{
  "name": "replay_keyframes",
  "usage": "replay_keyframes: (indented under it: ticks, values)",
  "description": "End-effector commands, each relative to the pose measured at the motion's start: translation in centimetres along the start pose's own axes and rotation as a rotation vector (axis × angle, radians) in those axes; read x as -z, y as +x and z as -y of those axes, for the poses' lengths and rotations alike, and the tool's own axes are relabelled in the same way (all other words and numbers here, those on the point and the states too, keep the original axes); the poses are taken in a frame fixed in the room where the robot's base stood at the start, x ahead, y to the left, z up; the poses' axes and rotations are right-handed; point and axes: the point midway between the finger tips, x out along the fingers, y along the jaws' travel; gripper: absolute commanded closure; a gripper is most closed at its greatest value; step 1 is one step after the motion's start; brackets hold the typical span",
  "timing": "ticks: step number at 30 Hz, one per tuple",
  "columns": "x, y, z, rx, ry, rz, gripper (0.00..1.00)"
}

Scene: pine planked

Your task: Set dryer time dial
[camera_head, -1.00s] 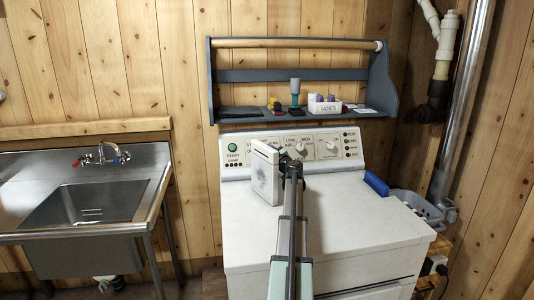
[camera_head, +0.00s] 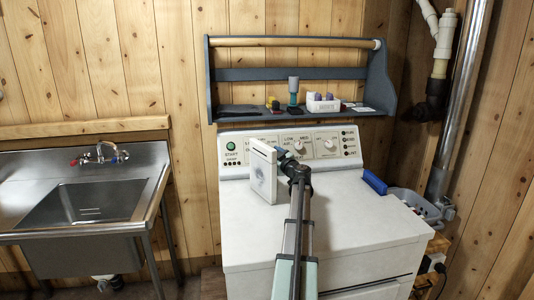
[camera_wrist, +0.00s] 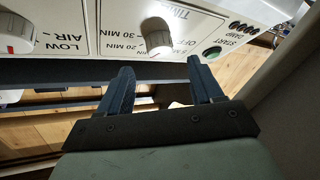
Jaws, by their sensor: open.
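The dryer (camera_head: 330,205) has a control panel along its back.
The white object stands on the dryer top close left of my gripper. The green start button (camera_wrist: 212,53) and another dial (camera_wrist: 16,36) flank the time dial. A shelf (camera_head: 240,112) with small items hangs above.

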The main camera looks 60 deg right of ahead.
Motion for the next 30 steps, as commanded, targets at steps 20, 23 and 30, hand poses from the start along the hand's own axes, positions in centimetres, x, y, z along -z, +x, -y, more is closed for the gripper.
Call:
replay_keyframes:
  ticks: [20, 23, 30]
  values:
    - [0.0, -8.3, 0.0, 0.0, 0.001, 0.0, 0.34]
    - [0.0, -8.3, 0.0, 0.001, 0.0, 0.0, 0.34]
    - [0.2, -8.2, 0.0, 0.001, -0.001, -0.002, 0.34]
